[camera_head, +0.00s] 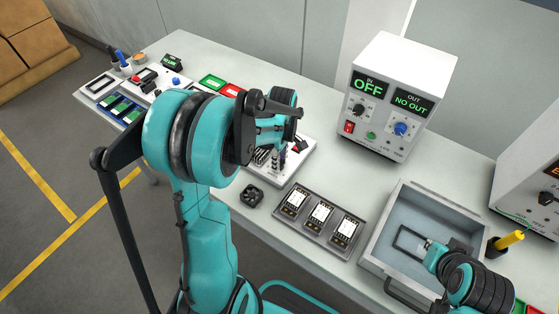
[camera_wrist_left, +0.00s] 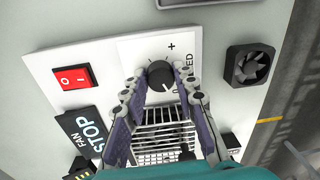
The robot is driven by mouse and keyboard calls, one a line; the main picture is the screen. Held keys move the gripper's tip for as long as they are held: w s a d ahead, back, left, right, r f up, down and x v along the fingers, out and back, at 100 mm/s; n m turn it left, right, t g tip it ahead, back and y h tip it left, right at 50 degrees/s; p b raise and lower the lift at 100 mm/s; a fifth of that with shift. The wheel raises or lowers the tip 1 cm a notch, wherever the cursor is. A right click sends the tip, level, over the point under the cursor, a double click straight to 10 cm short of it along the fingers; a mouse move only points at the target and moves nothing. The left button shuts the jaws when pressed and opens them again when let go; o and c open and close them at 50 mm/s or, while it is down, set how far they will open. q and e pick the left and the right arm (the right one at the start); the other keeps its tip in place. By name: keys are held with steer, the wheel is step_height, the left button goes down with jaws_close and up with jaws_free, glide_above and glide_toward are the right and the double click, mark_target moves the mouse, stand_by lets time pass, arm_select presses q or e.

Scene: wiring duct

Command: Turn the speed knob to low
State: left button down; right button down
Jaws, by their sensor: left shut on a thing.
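The speed knob (camera_wrist_left: 160,75) is black and round, on a white label with a plus mark and part of the word SPEED. Its white pointer line points toward the bottom of the left wrist view, slightly right. My left gripper (camera_wrist_left: 160,84) is shut on the knob, one finger on each side. The white fan panel (camera_wrist_left: 95,52) carries a red rocker switch (camera_wrist_left: 73,77) and a display (camera_wrist_left: 83,133) reading FAN STOP. In the head view my left gripper (camera_head: 283,148) partly hides the panel (camera_head: 301,163) and the knob. My right gripper (camera_head: 428,247) is over the grey bin; its jaws are unclear.
A small black fan (camera_head: 252,196) lies beside the panel. A tray (camera_head: 318,222) with several modules is in front. The grey bin (camera_head: 385,207) is at the right. A white power supply (camera_head: 395,95) reading OFF stands behind. Red and green pads lie behind my left arm.

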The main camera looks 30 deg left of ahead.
arm_select(q)
steer(key=shift+n, duration=0.5)
steer(key=c, duration=1.2)
jaws_free()
steer(key=r, duration=1.2)
steer(key=shift+w, duration=0.3)
